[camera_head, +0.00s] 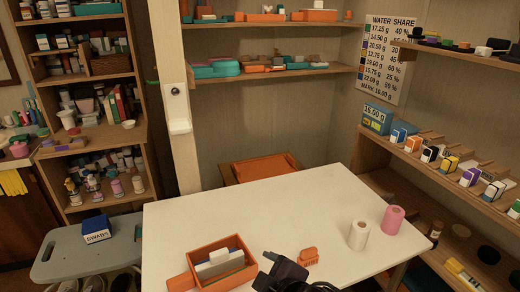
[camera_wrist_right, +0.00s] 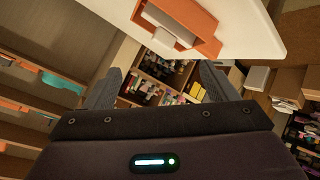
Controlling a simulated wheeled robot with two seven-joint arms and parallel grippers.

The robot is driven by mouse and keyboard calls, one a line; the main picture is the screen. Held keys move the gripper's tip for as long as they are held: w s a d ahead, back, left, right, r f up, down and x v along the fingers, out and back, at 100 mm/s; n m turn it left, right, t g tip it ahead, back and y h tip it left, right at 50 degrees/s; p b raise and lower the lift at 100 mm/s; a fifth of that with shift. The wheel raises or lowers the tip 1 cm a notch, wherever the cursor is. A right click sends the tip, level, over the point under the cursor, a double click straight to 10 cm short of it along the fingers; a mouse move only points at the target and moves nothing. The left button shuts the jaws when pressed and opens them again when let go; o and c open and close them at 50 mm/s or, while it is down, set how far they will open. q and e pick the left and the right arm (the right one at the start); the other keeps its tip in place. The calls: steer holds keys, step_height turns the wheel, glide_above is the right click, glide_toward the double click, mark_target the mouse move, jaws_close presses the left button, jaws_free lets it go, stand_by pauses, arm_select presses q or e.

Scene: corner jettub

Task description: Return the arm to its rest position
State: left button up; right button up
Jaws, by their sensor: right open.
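My right gripper (camera_wrist_right: 160,70) is open in the right wrist view, with its two dark fingers spread apart and nothing held between them. In the head view, a dark part that appears to be this gripper (camera_head: 275,268) shows at the bottom edge, over the front of the white table (camera_head: 300,205). It is just right of an orange tray (camera_head: 186,282) holding a grey and white item. The rest of the right arm is hidden below the picture. My left gripper is not in view.
A small orange item (camera_head: 308,257) stands close to the right gripper. A white roll (camera_head: 358,236) and a pink roll (camera_head: 393,219) stand farther right. Stocked shelves line the left, back and right. A grey stool (camera_head: 62,262) bears a blue swabs box (camera_head: 96,229). The table's middle is clear.

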steer(key=s+d+f+m+g+h, duration=0.3)
steer(key=s+d+f+m, duration=0.3)
steer(key=d, duration=0.4)
steer(key=s+d+f+m+g+h, duration=0.25)
steer(key=s+d+f+m, duration=0.35)
steer(key=d, duration=0.4)
step_height(320, 180, down, 26)
steer(key=s+r+g+p, duration=0.1)
steer(key=p, duration=0.1)
steer(key=s+d+f+g+p, duration=0.1)
steer(key=s+d+f, duration=0.2)
steer(key=s+f, duration=1.6)
steer(key=shift+s+n+g+p, duration=0.3)
steer(key=shift+s+g, duration=0.05)
steer(key=shift+s, duration=0.5)
